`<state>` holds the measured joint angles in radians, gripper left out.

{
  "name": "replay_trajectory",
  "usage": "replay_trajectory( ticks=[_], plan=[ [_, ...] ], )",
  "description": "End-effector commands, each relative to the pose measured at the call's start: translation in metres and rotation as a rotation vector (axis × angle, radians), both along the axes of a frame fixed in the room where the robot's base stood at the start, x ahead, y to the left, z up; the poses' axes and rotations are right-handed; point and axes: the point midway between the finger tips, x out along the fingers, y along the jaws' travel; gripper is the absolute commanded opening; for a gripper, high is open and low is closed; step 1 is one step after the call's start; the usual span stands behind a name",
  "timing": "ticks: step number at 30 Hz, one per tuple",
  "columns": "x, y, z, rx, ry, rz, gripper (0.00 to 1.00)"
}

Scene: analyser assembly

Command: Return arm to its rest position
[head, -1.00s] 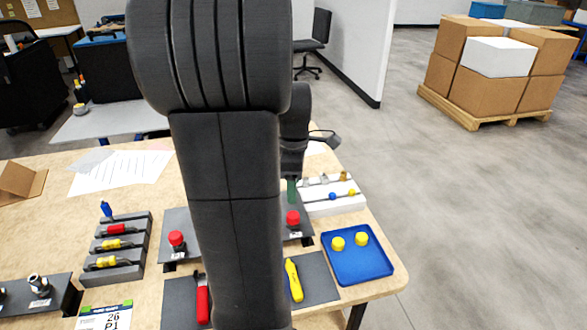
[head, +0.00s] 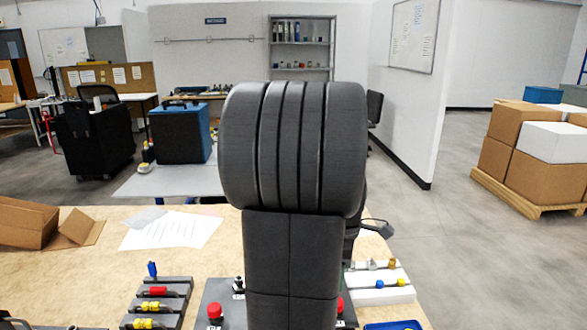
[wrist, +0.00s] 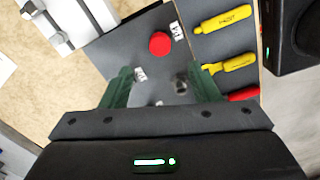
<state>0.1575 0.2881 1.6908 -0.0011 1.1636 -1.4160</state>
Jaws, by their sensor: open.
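My gripper (wrist: 160,90) shows in the wrist view with its two green fingers spread apart and nothing between them. It hangs above a dark grey board (wrist: 118,52) that bears a red knob (wrist: 160,43) and a small metal fitting (wrist: 180,86). In the head view my arm stands upright in the middle and hides the gripper and much of the table behind it.
Yellow screwdriver-like tools (wrist: 226,19) lie beside the board. The wooden table (head: 90,270) bears a tool rack (head: 160,300), a white block with small parts (head: 380,283), a blue tray (head: 395,326) and papers (head: 170,230). Boxes on a pallet (head: 540,165) stand at the right.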

Motion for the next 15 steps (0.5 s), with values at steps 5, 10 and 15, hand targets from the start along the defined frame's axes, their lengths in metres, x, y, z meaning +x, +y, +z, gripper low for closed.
replay_trajectory(
  ticks=[5,10,15],
  plan=[
    [-0.001,0.000,-0.038,0.000,0.004,0.000,0.56],
    [-0.001,0.000,-0.069,0.001,0.005,0.000,0.56],
    [0.000,0.000,-0.090,0.001,0.002,0.000,0.56]
  ],
)
